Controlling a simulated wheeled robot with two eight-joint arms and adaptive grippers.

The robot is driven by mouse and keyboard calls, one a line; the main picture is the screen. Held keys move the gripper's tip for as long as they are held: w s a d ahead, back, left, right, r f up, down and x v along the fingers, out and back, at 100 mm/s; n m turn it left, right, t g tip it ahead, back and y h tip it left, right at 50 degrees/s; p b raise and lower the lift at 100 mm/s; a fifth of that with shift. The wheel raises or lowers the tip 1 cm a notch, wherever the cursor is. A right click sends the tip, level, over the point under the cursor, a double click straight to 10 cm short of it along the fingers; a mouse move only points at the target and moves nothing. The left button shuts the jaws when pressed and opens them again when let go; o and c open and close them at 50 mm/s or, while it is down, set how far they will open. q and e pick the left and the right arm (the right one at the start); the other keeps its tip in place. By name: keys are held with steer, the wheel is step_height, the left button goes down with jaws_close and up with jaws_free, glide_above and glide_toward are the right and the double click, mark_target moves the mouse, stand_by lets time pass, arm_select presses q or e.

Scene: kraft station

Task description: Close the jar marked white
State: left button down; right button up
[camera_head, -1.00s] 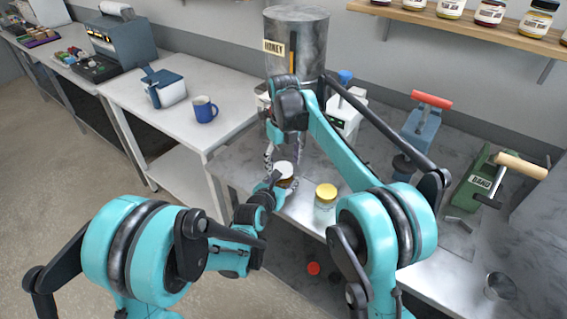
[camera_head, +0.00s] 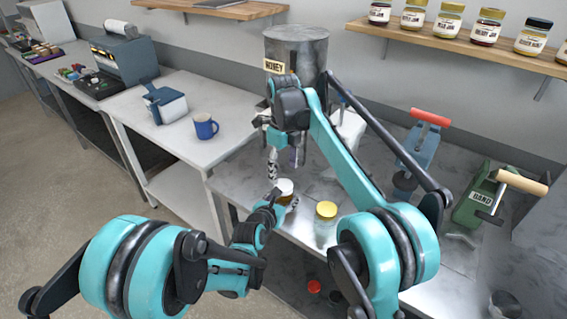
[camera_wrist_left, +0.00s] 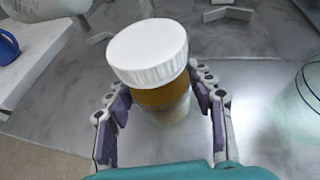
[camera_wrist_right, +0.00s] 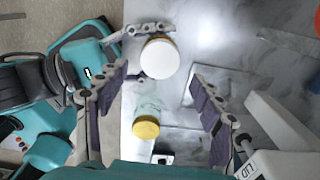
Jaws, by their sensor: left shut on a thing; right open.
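The jar with the white lid (camera_wrist_left: 165,100) stands upright on the metal bench, amber contents showing below the lid. The white lid (camera_wrist_left: 148,52) sits on its mouth, looking slightly tilted in the left wrist view; I cannot tell whether it is tight. It also shows in the head view (camera_head: 284,186). My left gripper (camera_wrist_left: 163,112) is shut on the jar's body, a finger on each side. My right gripper (camera_wrist_right: 153,95) is open and empty above the bench, with the white lid (camera_wrist_right: 159,58) below it, towards the far side of its view.
A second jar with a yellow lid (camera_head: 326,210) stands just right of the held jar. The honey tank (camera_head: 297,50) is behind my right gripper. A red-handled tool (camera_head: 420,145) and a green band device (camera_head: 485,200) stand further right. A blue mug (camera_head: 205,127) is on the left table.

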mark_target(283, 185)
steer(key=n, duration=0.5)
steer(key=shift+r, duration=0.2)
steer(key=n, duration=0.4)
steer(key=shift+r+n, duration=0.25)
steer(key=shift+n, duration=0.15)
steer(key=n, duration=0.7)
steer(key=shift+r, duration=0.3)
steer(key=n, duration=0.7)
steer(key=shift+r+n, duration=0.3)
steer(key=shift+r, duration=0.05)
steer(key=n, duration=0.4)
steer(key=shift+r, duration=0.15)
steer(key=n, duration=0.3)
steer(key=shift+r+n, duration=0.15)
steer(key=shift+n, duration=0.25)
steer(key=shift+f, duration=4)
